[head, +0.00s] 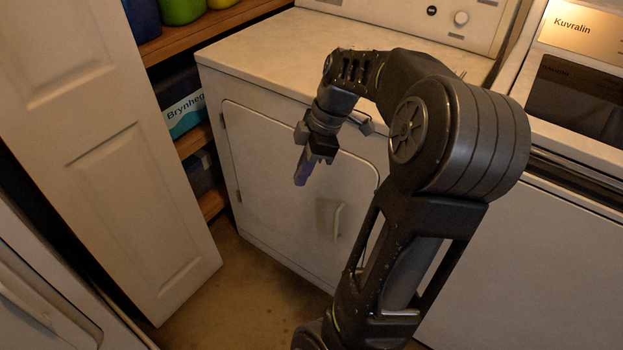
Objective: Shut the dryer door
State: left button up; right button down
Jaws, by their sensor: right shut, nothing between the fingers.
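The white dryer (262,228) stands in the middle, with a control panel and knob at the back of its top. Its door (280,195) has rounded corners, hinges on the left edge and a pale vertical handle (338,221) near the right edge. The door looks flush, or nearly flush, with the front; I cannot tell if it is latched. My right gripper (301,175) is shut and empty, pointing down in front of the door's upper part, left of the handle. My right arm hides the door's lower right edge. My left gripper is out of view.
A white panelled door (110,170) stands at the left. Wooden shelves (190,140) with containers are behind it. Another white appliance (540,260) adjoins on the right, and a white front with a handle (25,305) is at lower left. Bare floor (235,290) lies before the dryer.

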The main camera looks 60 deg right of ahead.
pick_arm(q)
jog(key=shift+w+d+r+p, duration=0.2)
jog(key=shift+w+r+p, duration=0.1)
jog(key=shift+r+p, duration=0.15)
pick_arm(e)
jog(key=d+r, duration=0.3)
jog(key=r, duration=0.4)
jog(key=shift+w+r, duration=0.25)
jog(key=shift+w, duration=0.05)
jog(key=shift+d, duration=0.15)
